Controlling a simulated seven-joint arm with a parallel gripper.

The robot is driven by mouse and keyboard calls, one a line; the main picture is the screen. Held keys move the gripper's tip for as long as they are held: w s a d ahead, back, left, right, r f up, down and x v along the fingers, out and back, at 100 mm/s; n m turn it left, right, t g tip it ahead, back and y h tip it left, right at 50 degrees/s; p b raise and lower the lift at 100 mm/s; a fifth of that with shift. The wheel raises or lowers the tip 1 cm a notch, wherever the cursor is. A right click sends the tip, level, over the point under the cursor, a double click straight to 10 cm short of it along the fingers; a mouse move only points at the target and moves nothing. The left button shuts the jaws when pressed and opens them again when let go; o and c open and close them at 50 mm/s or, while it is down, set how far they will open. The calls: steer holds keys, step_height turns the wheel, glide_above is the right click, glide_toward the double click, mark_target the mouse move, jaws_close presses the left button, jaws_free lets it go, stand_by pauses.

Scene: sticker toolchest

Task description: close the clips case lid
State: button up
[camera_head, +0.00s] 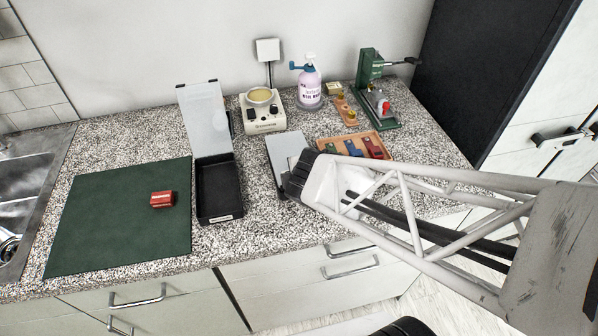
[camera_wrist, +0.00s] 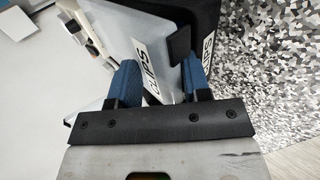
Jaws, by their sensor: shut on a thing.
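The clips case stands in the middle of the counter, its pale grey lid (camera_head: 286,150) showing beside my gripper in the head view. In the wrist view the lid (camera_wrist: 142,25) carries a CLIPS label and a dark catch at its edge. The black case body (camera_wrist: 206,18) with its own CLIPS label is just beyond it, at an angle to the lid. My gripper (camera_wrist: 160,82) has its blue fingers on either side of the lid's edge and is shut on it. My arm hides much of the case in the head view, so how far the lid stands open is hard to tell.
An open black case (camera_head: 219,214) with a raised lid stands to the left. A green mat (camera_head: 110,235) holds a red block (camera_head: 162,199). A wooden tray of coloured pieces (camera_head: 326,146) is close right. A scale (camera_head: 263,122), bottle (camera_head: 309,90) and green press (camera_head: 368,72) stand behind.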

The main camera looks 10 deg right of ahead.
steer(key=shift+f, duration=0.15)
steer(key=o, duration=0.7)
steer(key=shift+o, duration=0.2)
